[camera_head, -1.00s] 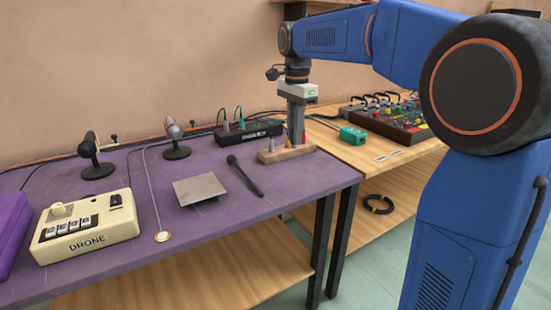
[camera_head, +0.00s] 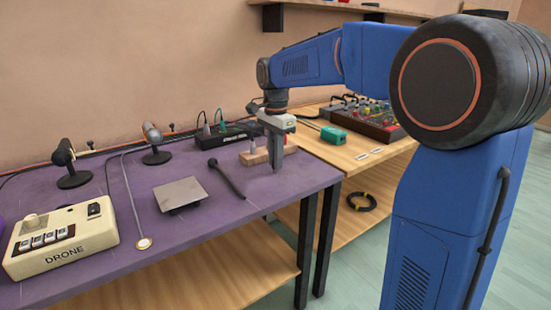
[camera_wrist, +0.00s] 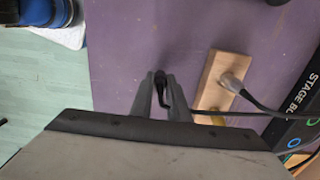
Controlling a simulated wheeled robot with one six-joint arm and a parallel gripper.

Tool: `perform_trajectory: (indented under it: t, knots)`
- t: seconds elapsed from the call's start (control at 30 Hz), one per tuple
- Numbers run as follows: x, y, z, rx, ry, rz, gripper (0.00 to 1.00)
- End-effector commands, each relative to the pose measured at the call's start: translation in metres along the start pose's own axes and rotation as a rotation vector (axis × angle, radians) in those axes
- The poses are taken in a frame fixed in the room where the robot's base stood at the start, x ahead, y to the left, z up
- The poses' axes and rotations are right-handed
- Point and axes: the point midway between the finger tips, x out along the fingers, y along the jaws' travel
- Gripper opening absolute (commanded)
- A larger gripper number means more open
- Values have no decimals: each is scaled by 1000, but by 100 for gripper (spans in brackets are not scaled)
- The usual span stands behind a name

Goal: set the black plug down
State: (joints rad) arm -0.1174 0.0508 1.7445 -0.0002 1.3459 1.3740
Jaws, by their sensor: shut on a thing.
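My gripper (camera_head: 276,168) points down over the purple table, just to the front right of the small wooden block (camera_head: 250,159). In the wrist view, my gripper (camera_wrist: 161,88) is shut on the black plug (camera_wrist: 160,78), whose dark end shows between the fingertips. The purple tabletop (camera_wrist: 135,45) is under it; I cannot tell whether the plug touches the table. The plug is apart from the wooden block (camera_wrist: 211,92), which lies to the right with a grey plug (camera_wrist: 231,82) on it. In the head view I cannot make out the held plug.
A black microphone-like stick (camera_head: 228,179) and a grey plate (camera_head: 180,193) lie left of my gripper. A black stage box (camera_head: 222,137) with cables stands behind the block. The table's right edge is close. Bare purple surface lies in front of my gripper.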

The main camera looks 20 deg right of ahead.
Motion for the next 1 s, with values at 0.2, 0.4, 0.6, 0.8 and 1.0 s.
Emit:
perform_trajectory:
  t: [0.2,0.4,0.6,0.8,1.0]
  knots:
    - [2,0,0,0,0,0,34]
    - [2,0,0,0,0,0,34]
    - [-6,0,0,0,0,-1,34]
    - [-37,-1,0,0,1,-3,34]
    - [-77,0,0,0,1,-3,34]
